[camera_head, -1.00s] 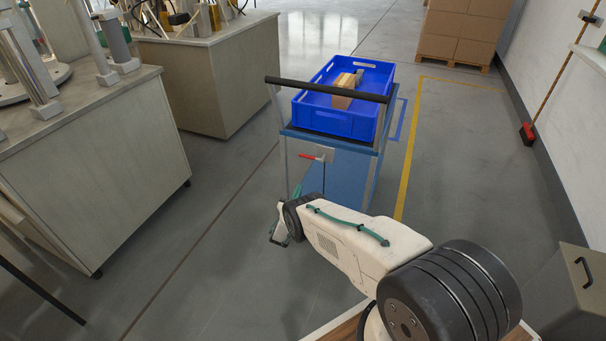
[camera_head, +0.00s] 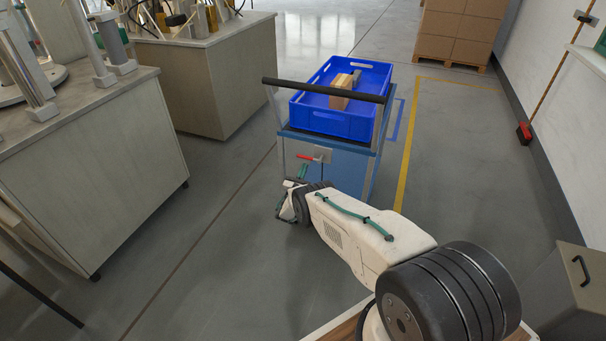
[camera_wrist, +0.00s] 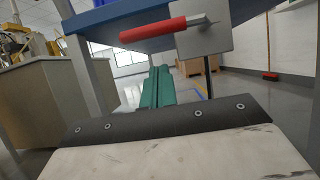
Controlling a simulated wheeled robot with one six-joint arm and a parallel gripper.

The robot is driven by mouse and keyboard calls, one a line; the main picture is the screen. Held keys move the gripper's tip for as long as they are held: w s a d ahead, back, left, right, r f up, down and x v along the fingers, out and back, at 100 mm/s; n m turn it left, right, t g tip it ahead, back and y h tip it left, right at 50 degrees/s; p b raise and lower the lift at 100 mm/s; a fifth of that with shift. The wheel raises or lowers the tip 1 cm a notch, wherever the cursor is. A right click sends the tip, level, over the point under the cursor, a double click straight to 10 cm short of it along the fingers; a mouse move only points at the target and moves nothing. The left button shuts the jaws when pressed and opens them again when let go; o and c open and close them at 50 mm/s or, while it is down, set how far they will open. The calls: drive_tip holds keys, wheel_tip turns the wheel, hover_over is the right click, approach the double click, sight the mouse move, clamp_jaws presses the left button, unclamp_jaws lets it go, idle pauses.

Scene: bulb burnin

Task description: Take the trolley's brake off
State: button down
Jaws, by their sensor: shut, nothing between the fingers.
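The trolley (camera_head: 345,165) stands ahead of me with a dark push bar across its near end. Its brake lever has a red grip (camera_head: 307,157) on a grey plate (camera_head: 325,154) under the near edge of the deck. In the wrist view the red grip (camera_wrist: 153,30) lies nearly level, pointing left from the plate (camera_wrist: 205,38), with a dark rod running down below it. My gripper (camera_wrist: 157,82), with green fingers, is shut and empty. It is below the red grip and apart from it in the wrist view.
A blue crate (camera_head: 310,112) holding cardboard pieces sits on the trolley. Workbenches (camera_head: 95,170) stand to the left. Stacked boxes (camera_head: 460,35) are at the back, and a grey bin (camera_head: 570,290) is at the right. The floor around the trolley is clear.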

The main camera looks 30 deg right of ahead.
drive_tip(key=shift+s+a+r, duration=0.1)
drive_tip(key=shift+r, duration=0.55)
drive_tip(key=shift+s+a+r, duration=0.1)
drive_tip(key=shift+r, duration=0.5)
